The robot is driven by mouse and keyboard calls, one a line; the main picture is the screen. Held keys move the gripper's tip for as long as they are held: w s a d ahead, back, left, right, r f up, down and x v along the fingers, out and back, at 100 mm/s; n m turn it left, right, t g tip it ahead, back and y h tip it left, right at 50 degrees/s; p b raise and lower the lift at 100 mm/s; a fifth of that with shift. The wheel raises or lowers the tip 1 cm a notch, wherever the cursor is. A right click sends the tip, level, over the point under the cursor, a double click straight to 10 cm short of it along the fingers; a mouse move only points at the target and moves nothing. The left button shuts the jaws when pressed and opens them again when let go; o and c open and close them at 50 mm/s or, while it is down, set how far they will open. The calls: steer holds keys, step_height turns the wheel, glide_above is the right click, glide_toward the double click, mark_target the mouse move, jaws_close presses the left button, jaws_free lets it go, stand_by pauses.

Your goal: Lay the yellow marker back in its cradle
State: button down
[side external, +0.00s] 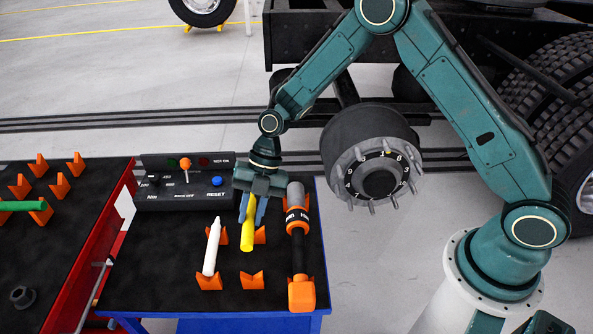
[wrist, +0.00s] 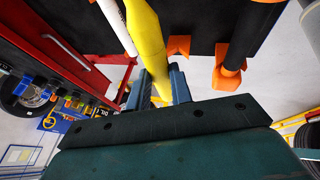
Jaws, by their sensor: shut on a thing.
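The yellow marker (side external: 249,230) is held in my gripper (side external: 252,207) over the black top of the blue cart. My gripper is shut on it, with the fingers around its upper part. In the wrist view the yellow marker (wrist: 148,40) runs between the two fingers (wrist: 160,88). The marker's cradle is a pair of orange notched holders, the back one (side external: 260,235) and the front one (side external: 252,281). The marker is tilted and appears above and left of the back holder; the exact gap cannot be told.
A white marker (side external: 211,247) lies in orange holders on the left. An orange and black tool (side external: 299,240) lies on the right. A control box (side external: 185,182) with a lever and a blue button stands behind. A wheel hub (side external: 378,165) is at the back right.

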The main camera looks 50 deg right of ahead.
step_height(320, 180, down, 7)
steer(key=shift+r, duration=0.2)
stand_by(0.6)
steer(key=shift+f, duration=0.1)
stand_by(1.1)
steer(key=shift+f, duration=0.85)
steer(key=shift+f, duration=0.55)
stand_by(0.4)
steer(key=c, duration=1.2)
jaws_free()
steer(key=shift+o, duration=0.2)
steer(key=shift+d+r, duration=0.1)
steer(key=shift+r, duration=0.05)
steer(key=v, duration=1.3)
steer(key=shift+r, duration=0.25)
